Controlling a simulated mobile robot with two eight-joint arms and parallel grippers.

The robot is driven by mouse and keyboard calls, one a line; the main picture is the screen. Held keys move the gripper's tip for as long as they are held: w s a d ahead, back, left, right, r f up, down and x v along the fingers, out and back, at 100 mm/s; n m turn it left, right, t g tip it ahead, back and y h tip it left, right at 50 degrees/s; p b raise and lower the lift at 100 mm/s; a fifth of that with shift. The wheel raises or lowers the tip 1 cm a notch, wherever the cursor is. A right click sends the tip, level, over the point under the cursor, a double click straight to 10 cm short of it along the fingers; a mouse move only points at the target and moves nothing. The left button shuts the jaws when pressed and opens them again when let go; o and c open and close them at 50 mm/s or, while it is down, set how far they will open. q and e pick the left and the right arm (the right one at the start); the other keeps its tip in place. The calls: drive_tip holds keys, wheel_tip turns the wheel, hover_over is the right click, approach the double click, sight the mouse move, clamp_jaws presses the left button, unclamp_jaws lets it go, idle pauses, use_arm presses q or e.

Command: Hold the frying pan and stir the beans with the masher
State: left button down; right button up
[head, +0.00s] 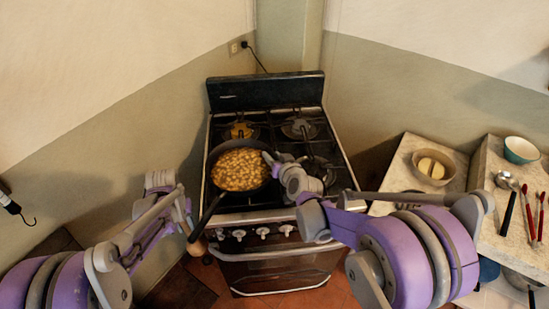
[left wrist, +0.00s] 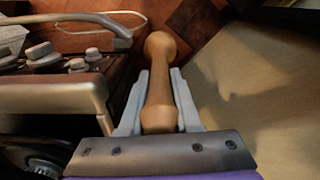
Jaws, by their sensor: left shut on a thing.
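The dark frying pan (head: 270,181) sits on the front left of the stove, full of beans (head: 240,169). Its black handle (head: 211,207) points toward the front left. My left gripper (head: 190,230) is in front of the stove, near the end of that handle. It is shut on the wooden masher (head: 197,248), whose knobbed shape shows between the fingers in the left wrist view (left wrist: 160,85). My right gripper (head: 269,160) is at the right rim of the pan; its fingers are too small to tell open from shut.
The stove (head: 265,219) has knobs and an oven handle along its front. On the counter (head: 402,162) to the right stand a bowl (head: 434,167), a green bowl (head: 521,150) and several utensils (head: 508,205). The left wrist view shows bare wall beside the gripper.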

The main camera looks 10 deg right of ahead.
clamp_jaws()
idle(2.4)
